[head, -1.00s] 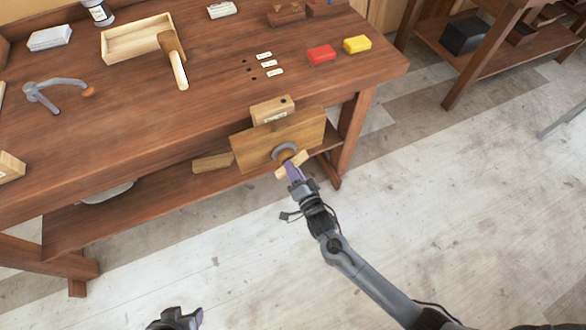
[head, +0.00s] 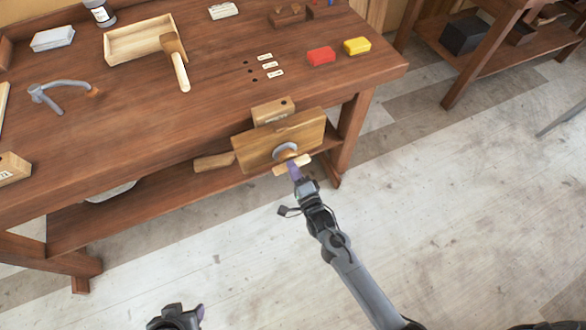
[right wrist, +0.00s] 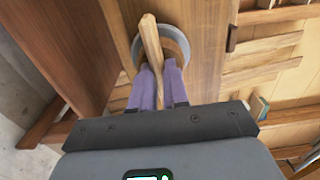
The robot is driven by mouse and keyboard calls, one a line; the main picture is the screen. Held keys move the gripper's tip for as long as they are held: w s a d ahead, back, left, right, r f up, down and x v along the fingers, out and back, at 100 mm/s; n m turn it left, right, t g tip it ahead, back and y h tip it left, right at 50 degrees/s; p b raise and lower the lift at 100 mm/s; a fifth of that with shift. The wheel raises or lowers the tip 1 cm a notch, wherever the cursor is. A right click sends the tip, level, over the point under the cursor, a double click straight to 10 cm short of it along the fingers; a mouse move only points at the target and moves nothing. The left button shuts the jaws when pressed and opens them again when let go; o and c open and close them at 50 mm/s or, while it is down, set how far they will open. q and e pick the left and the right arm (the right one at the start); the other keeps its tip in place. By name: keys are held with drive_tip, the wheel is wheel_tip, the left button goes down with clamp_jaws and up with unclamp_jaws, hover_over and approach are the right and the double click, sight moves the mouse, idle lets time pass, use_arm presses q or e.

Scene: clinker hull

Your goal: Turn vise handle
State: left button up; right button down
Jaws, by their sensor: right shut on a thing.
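The wooden vise (head: 250,150) is on the front edge of the workbench, with a broad wooden jaw board facing out. Its wooden bar handle (head: 305,160) crosses a round grey collar (head: 285,149) on the board, tilted a little with its right end higher. My right gripper (head: 294,167) is at the handle from the front. In the right wrist view the purple fingers (right wrist: 159,68) are shut on the handle (right wrist: 151,40), which hides part of the collar (right wrist: 178,44). My left gripper (head: 187,316) is at the bottom edge, partly cut off, away from the vise.
The workbench (head: 130,130) holds a wooden tray (head: 122,47), a mallet (head: 180,72), a grey holdfast (head: 45,92), a red block (head: 320,56) and a yellow block (head: 357,46). A lower shelf (head: 150,206) runs under the bench. The floor in front is clear.

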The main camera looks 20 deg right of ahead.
idle(0.3)
drive_tip(key=c, duration=1.1)
unclamp_jaws()
drive_tip(key=shift+c, duration=0.2)
drive_tip(key=shift+s, duration=0.15)
drive_tip(key=s+p, duration=0.1)
drive_tip(key=s, duration=0.9)
drive_tip(key=shift+s+d+p, duration=0.3)
drive_tip(key=shift+d, duration=0.05)
